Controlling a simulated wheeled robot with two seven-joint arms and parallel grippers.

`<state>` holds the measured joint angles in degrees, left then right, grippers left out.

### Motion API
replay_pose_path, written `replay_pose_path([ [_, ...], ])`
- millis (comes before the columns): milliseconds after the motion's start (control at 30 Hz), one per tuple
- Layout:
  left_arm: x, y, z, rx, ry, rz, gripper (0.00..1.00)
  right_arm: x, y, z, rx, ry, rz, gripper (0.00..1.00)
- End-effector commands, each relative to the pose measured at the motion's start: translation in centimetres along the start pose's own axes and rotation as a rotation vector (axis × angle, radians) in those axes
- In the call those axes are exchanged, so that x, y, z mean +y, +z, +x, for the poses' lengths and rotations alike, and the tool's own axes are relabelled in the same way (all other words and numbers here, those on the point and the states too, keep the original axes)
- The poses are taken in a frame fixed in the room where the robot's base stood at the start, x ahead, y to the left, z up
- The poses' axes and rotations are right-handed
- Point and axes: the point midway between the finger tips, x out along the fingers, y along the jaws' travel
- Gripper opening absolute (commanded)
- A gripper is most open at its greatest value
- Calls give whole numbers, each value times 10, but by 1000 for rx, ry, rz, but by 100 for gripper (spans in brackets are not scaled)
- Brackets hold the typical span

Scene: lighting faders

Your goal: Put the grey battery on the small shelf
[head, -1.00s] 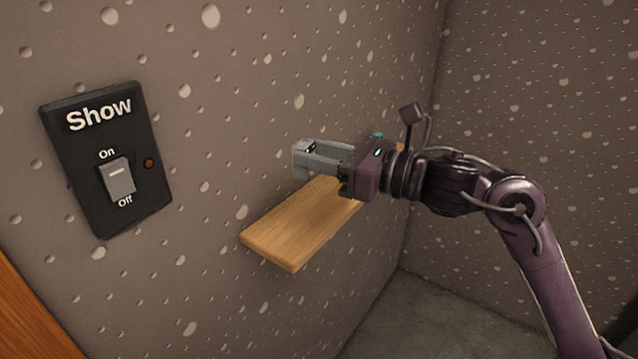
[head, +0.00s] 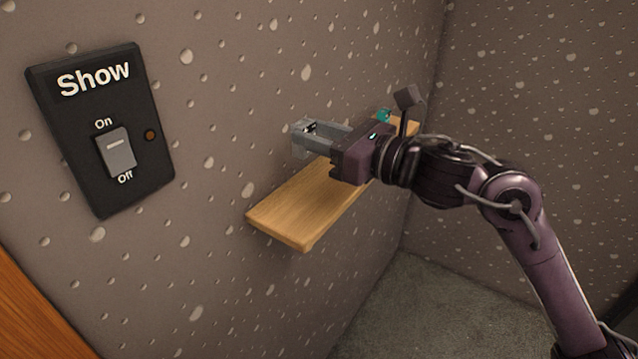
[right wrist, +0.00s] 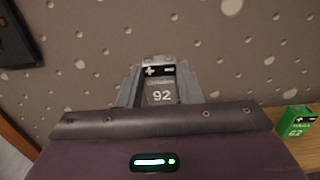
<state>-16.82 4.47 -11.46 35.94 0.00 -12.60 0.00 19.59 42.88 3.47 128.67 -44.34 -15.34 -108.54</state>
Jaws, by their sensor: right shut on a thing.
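The grey battery (right wrist: 161,88) is held between the fingers of my right gripper (head: 308,142). In the right wrist view its face shows "92" and a dark band with plus and minus marks. In the head view only a little of the battery shows between the fingertips. The small wooden shelf (head: 298,212) sticks out from the wall. The gripper is at the shelf's wall side, with its fingers pointing left; I cannot tell the exact height of the battery over the board. My left gripper is not in view.
A green battery (right wrist: 296,122) marked "62" stands on the shelf, right of my gripper in the right wrist view. A black "Show" switch plate (head: 103,130) is on the wall at left. The shelf's near end is bare.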

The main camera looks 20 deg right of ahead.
Motion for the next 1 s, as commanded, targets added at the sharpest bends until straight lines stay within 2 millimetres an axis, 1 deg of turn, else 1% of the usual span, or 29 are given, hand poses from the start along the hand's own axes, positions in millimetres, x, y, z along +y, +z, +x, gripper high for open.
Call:
replay_pose_path([
  [33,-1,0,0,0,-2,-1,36,0,-14,0,2,-1,9,9],
  [133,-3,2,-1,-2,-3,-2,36,0,-34,0,2,-1,8,9],
  [233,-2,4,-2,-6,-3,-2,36,0,-46,0,-1,0,5,9],
  [367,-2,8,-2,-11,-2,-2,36,0,-56,0,-1,-1,2,9],
  [600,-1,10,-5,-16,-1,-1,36,0,-87,0,0,0,4,9],
  [700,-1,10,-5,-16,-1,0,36,0,-92,0,-2,-1,1,9],
  [1000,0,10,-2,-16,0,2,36,0,-94,0,-2,0,-2,9],
])
